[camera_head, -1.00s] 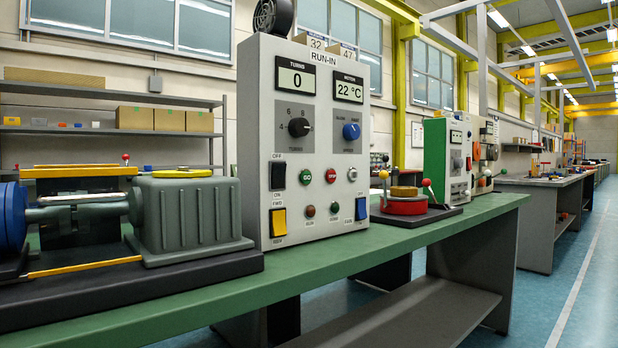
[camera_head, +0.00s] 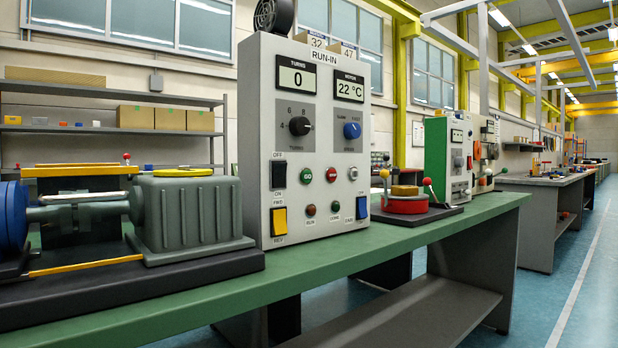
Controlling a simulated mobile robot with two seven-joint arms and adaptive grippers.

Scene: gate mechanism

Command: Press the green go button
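The green go button (camera_head: 306,175) is on the front of the grey RUN-IN panel (camera_head: 318,225), left of the red stop button (camera_head: 331,175). Nothing covers the go button. The turns display (camera_head: 297,78) reads 0 and the motor display (camera_head: 349,88) reads 22 °C. Below them are a black turns knob (camera_head: 300,126) and a blue speed knob (camera_head: 352,130). The run lamp (camera_head: 310,209) looks dark red and unlit. Neither of my grippers is in view.
A black OFF/ON switch (camera_head: 278,174), a yellow FWD/REV switch (camera_head: 279,221) and a blue switch (camera_head: 361,208) flank the buttons. A gearbox rig (camera_head: 193,215) stands left on the green bench (camera_head: 330,262). A red round fixture (camera_head: 404,204) stands right. The bench front is clear.

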